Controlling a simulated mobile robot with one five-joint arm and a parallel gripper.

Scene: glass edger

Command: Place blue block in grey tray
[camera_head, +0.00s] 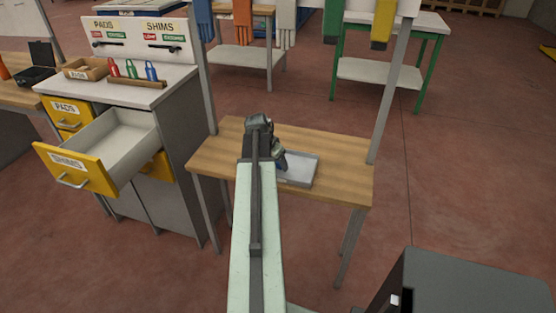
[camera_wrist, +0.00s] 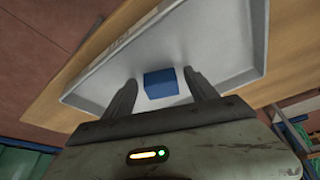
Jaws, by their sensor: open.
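The blue block (camera_wrist: 161,83) lies on the floor of the grey tray in the wrist view. The grey tray (camera_wrist: 235,50) rests on a wooden table; it also shows in the head view (camera_head: 303,172), partly hidden by my arm. My gripper (camera_wrist: 165,88) is open, its two dark fingers apart on either side of the block, with visible gaps. In the head view my gripper (camera_head: 280,160) is over the left part of the tray, and the block cannot be made out there.
The wooden table (camera_head: 335,150) has bare room around the tray. To the left stands a cabinet with an open yellow-fronted drawer (camera_head: 75,170). Grey posts (camera_head: 393,85) rise at the table's back. A green-framed table (camera_head: 385,73) stands behind.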

